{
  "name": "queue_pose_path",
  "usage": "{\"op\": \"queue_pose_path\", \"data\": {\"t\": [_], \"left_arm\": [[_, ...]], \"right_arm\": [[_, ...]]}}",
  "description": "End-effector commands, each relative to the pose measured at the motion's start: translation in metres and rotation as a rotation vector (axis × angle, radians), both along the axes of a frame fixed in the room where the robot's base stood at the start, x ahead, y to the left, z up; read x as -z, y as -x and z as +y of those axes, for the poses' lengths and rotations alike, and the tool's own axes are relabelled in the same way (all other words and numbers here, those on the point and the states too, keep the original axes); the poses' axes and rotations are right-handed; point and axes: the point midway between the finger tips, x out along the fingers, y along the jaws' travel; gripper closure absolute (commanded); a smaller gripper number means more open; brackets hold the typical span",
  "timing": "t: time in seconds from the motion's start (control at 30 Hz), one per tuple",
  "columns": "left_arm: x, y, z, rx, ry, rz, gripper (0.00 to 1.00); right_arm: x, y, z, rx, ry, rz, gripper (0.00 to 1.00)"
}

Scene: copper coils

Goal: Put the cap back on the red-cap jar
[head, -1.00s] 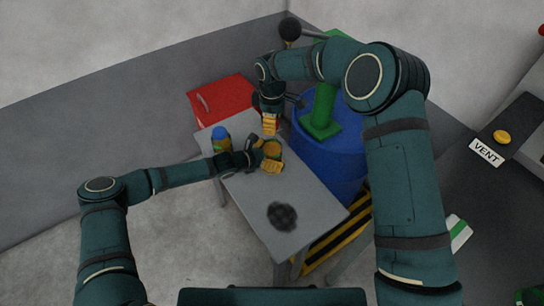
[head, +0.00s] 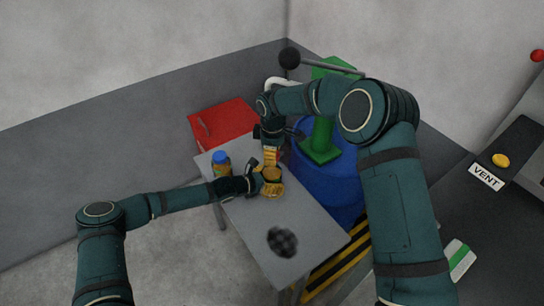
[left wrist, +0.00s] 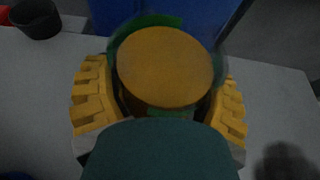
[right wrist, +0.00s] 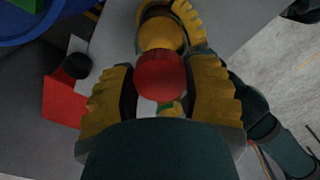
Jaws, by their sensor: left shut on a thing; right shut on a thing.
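The jar (left wrist: 165,65) stands on the grey table, clear-walled with an orange-yellow disc of content showing at its top. My left gripper (head: 271,184) is shut around the jar, one yellow finger on each side in the left wrist view. My right gripper (head: 270,153) is just behind and above the jar in the head view. In the right wrist view it is shut on the red cap (right wrist: 160,76), with the jar (right wrist: 161,33) just beyond. The cap is hidden in the head view, and I cannot tell whether it touches the jar.
A blue-capped jar (head: 221,158) stands left of my grippers on the table (head: 310,225). A red box (head: 222,122) is behind it. A blue drum (head: 340,190) with a green part stands at the right. A dark cup (left wrist: 36,18) is near the red box.

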Motion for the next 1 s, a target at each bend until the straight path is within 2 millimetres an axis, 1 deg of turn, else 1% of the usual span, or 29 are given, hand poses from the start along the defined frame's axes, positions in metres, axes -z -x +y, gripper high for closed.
{"op": "queue_pose_path", "data": {"t": [0.03,0.1,0.17,0.67,1.0], "left_arm": [[0.000,0.000,0.000,0.000,0.000,0.000,0.70],[0.000,0.000,0.000,0.000,0.000,0.000,0.70],[0.000,0.000,0.000,0.000,0.000,0.000,0.70],[0.000,0.000,0.000,0.000,0.001,-0.001,0.70],[0.000,0.000,0.000,0.000,0.001,-0.001,0.70]], "right_arm": [[0.008,0.000,0.000,0.000,0.000,0.003,0.63],[0.016,0.000,0.000,0.000,-0.002,0.003,0.63],[0.019,0.000,0.000,-0.001,-0.003,0.001,0.63],[0.019,0.000,0.000,-0.001,-0.003,0.001,0.63],[0.035,0.000,0.000,0.001,-0.004,0.002,0.63]]}}
